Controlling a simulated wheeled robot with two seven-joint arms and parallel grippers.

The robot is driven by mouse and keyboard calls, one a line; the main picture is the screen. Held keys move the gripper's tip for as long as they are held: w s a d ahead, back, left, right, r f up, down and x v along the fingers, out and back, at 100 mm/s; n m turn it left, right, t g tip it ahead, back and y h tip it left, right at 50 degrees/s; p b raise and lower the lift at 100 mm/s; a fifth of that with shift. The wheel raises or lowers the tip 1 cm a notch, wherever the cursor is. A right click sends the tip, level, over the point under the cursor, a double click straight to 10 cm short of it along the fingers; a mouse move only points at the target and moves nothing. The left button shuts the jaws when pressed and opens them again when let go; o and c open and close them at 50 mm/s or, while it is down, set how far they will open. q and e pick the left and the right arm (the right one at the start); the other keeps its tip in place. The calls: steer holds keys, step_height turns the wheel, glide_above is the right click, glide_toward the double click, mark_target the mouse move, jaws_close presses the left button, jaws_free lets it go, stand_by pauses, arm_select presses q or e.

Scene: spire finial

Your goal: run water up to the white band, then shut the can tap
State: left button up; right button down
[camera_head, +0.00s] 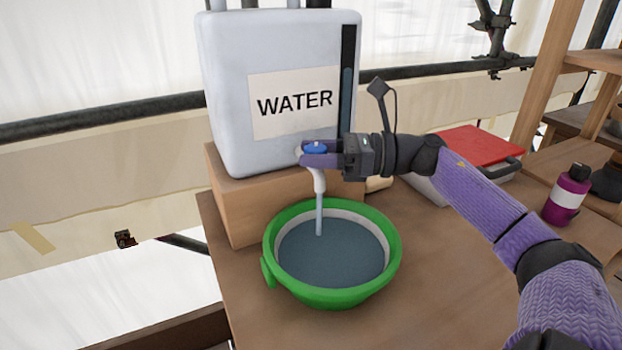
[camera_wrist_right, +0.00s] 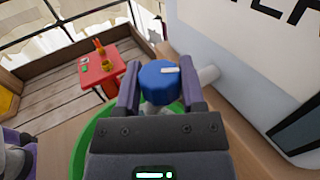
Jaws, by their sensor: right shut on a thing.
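The white water can (camera_head: 225,100), labelled WATER, stands on a wooden block. Its tap has a white spout (camera_head: 319,182) and a blue knob (camera_head: 316,148). My right gripper (camera_head: 318,154) is shut on the blue knob, which also shows between its fingers in the right wrist view (camera_wrist_right: 158,85). A stream of water (camera_head: 319,215) runs from the spout into the green bucket (camera_head: 275,285). The dark water (camera_head: 330,262) inside reaches close to the white band (camera_head: 372,232), which shows above it around the inner wall. My left gripper is not in view.
The wooden block (camera_head: 232,205) and bucket stand on a wooden table (camera_head: 450,290). A box with a red lid (camera_head: 470,150) and a purple bottle (camera_head: 567,195) are to the right. A dark rail (camera_head: 100,118) runs behind. The table right of the bucket is clear.

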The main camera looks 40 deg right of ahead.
steer(key=shift+w+f+n+g+y+b, duration=0.1)
steer(key=shift+f+n+g+y+b, duration=0.2)
steer(key=shift+n+g+y+b, duration=0.65)
steer(key=shift+r+n+g+y+b, duration=0.25)
steer(key=shift+n+g+y+b, duration=0.25)
steer(key=shift+g, duration=0.45)
steer(key=shift+r+n+g+y, duration=0.1)
steer(key=shift+n+g+y, duration=0.25)
steer(key=shift+n+g, duration=0.4)
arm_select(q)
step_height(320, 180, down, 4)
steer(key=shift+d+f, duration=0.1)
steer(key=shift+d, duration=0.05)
arm_select(e)
steer(key=shift+g, duration=0.55)
steer(key=shift+n+y, duration=0.3)
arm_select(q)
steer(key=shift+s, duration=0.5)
arm_select(e)
steer(key=shift+g, duration=0.4)
